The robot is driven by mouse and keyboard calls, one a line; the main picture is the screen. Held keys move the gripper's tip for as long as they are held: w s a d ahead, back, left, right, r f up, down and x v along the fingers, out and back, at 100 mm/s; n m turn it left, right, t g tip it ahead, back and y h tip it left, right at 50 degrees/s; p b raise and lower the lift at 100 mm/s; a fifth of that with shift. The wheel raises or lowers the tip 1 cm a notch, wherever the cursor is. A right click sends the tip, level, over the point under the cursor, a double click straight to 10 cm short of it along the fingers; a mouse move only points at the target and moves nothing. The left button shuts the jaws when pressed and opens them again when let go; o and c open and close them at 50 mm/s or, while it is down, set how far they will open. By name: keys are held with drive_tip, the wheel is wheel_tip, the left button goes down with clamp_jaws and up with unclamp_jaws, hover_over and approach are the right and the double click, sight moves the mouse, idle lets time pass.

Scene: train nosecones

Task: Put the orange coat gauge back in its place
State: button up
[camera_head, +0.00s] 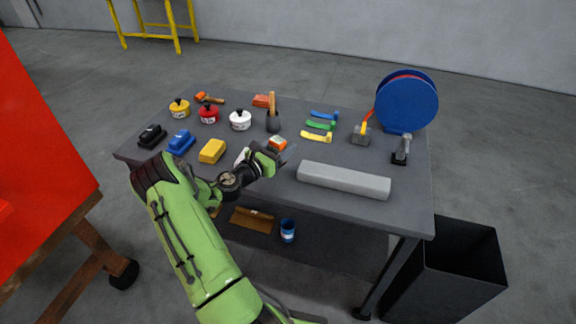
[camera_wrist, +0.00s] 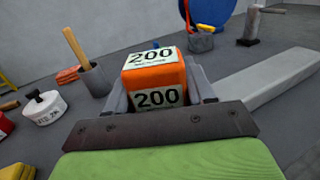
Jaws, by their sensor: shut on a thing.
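The orange coat gauge (camera_wrist: 155,77) is a small orange block with white labels reading "200". It sits between the grey fingers of my gripper (camera_wrist: 160,93) in the wrist view, and its lower part is hidden by my gripper. In the head view the gauge (camera_head: 278,143) shows at the tip of my gripper (camera_head: 272,152), over the middle front of the dark table (camera_head: 240,180). My gripper is shut on it. I cannot tell whether the gauge touches the tabletop.
A long grey block (camera_head: 343,180) lies right of my gripper. A yellow block (camera_head: 212,151) lies left. A dark cup with a wooden handle (camera_head: 273,123), a white pot (camera_head: 240,120) and coloured strips (camera_head: 320,125) stand behind. A blue reel (camera_head: 406,103) is at the back right.

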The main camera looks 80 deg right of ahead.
wheel_tip(320, 180, down, 5)
drive_tip(key=shift+d+f+b, duration=0.1)
drive_tip(key=shift+f+b, duration=0.05)
drive_tip(key=shift+b, duration=0.25)
drive_tip(key=shift+s, duration=0.1)
drive_tip(key=shift+f, duration=0.2)
drive_tip(key=o, duration=0.9)
drive_tip(key=shift+c, duration=0.2)
drive_tip(key=shift+r, duration=0.35)
drive_tip(key=v, duration=1.2)
drive_tip(key=shift+f, duration=0.1)
